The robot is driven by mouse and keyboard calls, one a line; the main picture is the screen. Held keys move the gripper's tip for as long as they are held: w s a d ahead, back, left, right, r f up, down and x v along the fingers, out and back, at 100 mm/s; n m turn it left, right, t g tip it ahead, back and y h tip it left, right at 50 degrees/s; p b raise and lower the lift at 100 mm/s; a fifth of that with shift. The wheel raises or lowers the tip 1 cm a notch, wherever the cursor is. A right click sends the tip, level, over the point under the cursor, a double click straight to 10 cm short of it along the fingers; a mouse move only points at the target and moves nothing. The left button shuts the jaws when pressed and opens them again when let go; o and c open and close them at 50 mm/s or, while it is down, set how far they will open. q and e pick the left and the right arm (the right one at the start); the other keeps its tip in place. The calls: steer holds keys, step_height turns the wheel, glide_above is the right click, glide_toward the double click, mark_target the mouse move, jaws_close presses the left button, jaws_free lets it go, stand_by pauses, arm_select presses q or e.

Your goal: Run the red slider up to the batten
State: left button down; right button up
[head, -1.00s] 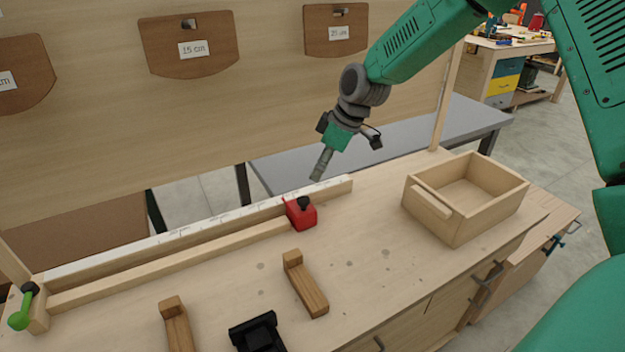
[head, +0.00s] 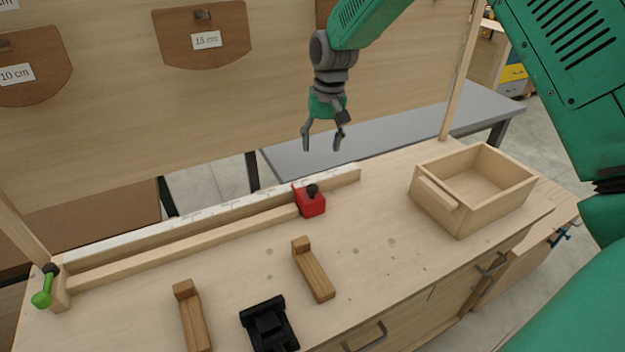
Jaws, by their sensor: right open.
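The red slider (head: 311,202), with a black knob on top, sits on the long wooden fence (head: 342,178) with a white scale along its top, towards the fence's right end. The batten (head: 190,249), a long pale wooden strip, lies along the front of the fence. Its right end is at the slider's left side; I cannot tell whether they touch or a small gap is between them. My right gripper (head: 322,146) is open and empty, pointing down, above and behind the slider. My left gripper is out of view.
A green-handled clamp (head: 44,286) stands at the fence's left end. Two wooden L-shaped blocks (head: 314,275) (head: 193,322) and a black fixture (head: 270,326) lie in front. An open wooden box (head: 444,208) is at right. Bench between slider and box is clear.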

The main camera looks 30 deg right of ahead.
mark_target(311, 187)
steer(key=f+m, duration=0.1)
steer(key=f, duration=0.3)
steer(key=a+f+m+p, duration=0.1)
steer(key=f+m, duration=0.1)
steer(key=f, duration=0.2)
steer(key=w+a+f+m+p, duration=0.1)
steer(key=f, duration=0.4)
steer(key=shift+m+g+h, duration=0.3)
steer(key=shift+m+g, duration=0.1)
jaws_close()
steer(key=shift+a, duration=0.15)
